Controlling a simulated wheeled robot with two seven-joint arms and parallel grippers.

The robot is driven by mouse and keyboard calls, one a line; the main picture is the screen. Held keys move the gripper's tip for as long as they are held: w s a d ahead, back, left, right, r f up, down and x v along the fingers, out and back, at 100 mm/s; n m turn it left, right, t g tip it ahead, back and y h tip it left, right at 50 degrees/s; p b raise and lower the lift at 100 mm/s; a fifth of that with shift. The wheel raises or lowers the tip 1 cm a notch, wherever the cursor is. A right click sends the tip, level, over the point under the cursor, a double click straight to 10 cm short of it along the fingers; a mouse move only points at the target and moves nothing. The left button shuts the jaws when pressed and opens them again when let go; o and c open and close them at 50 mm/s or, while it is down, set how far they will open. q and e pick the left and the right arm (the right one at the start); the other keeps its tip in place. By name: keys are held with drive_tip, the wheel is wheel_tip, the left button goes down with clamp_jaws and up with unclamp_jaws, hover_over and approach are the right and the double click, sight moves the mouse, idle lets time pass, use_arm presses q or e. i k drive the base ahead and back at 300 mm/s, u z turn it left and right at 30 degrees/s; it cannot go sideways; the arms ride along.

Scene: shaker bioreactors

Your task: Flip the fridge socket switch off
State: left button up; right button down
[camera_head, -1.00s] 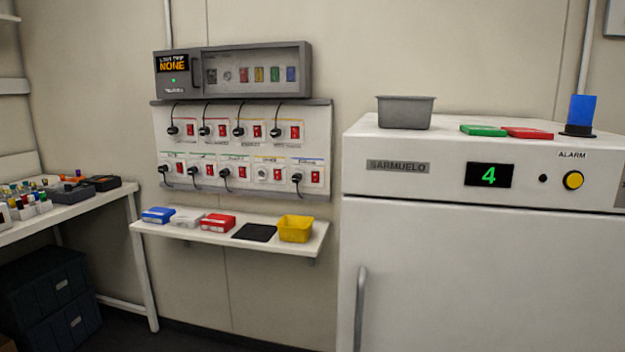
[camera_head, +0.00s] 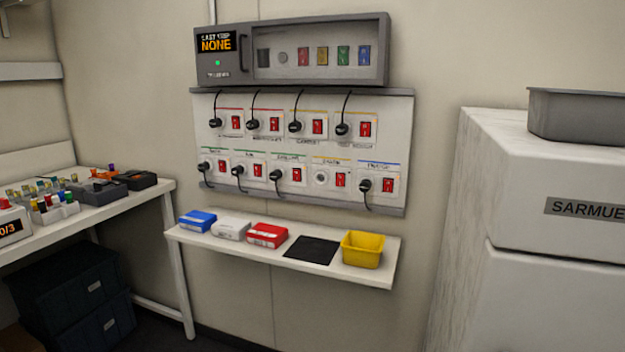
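A white socket panel (camera_head: 228,146) hangs on the wall in the head view, with two rows of sockets, each beside a red rocker switch. The top row has several switches, the rightmost one (camera_head: 365,129) among them, all with black plugs in their sockets. In the bottom row, one socket (camera_head: 321,178) towards the right is empty; the rightmost switch (camera_head: 388,185) has a plugged socket beside it. Neither gripper is in view.
A grey box (camera_head: 290,50) with a "NONE" display sits above the panel. A white shelf (camera_head: 215,244) below holds small boxes, a black pad (camera_head: 312,251) and a yellow bin (camera_head: 362,250). A white fridge (camera_head: 480,200) stands right; a cluttered bench (camera_head: 110,212) stands left.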

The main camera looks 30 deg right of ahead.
sight(388, 182)
drive_tip(key=u, duration=0.1)
drive_tip(key=i, duration=1.1)
drive_tip(key=z, duration=0.8)
drive_tip(key=i, duration=0.7)
drive_tip(key=z, duration=0.55)
